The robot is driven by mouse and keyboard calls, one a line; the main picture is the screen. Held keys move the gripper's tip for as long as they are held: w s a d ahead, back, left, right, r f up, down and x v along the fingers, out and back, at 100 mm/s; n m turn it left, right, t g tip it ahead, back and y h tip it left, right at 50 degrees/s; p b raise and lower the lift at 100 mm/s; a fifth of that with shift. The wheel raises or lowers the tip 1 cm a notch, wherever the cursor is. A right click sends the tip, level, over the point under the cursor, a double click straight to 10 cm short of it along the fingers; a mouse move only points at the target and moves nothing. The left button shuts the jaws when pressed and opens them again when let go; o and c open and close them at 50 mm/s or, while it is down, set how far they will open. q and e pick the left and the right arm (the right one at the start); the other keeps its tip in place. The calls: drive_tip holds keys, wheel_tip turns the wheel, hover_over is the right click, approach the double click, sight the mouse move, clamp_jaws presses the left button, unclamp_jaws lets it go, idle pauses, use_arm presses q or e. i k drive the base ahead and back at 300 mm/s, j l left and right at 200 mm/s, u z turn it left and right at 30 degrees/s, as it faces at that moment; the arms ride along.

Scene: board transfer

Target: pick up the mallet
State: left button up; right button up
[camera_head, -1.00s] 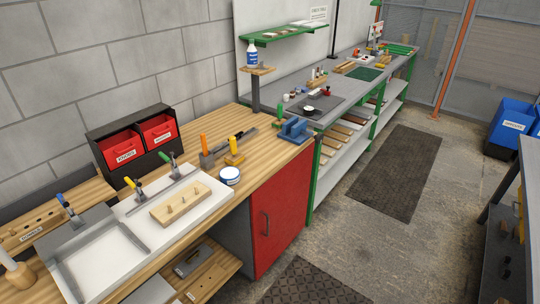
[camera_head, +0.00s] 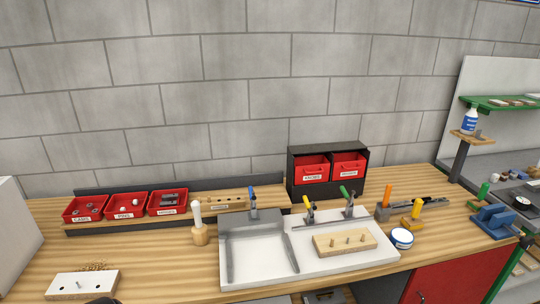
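What looks like the mallet (camera_head: 200,235) stands upright on the wooden bench, a light wooden block-like head at the bottom and a pale handle pointing up. It is just left of the white tray fixture and in front of the raised shelf. Nothing touches it that I can see. Neither of my grippers is in view.
The white fixture (camera_head: 239,274) with several clamps fills the bench to the right, holding a wooden pegged board (camera_head: 344,241). Red bins (camera_head: 84,209) line the shelf behind left. A white drilled block (camera_head: 82,285) lies front left. Bare bench (camera_head: 150,255) lies left of the mallet.

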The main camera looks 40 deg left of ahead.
sight(200, 231)
drive_tip(key=u, duration=1.9)
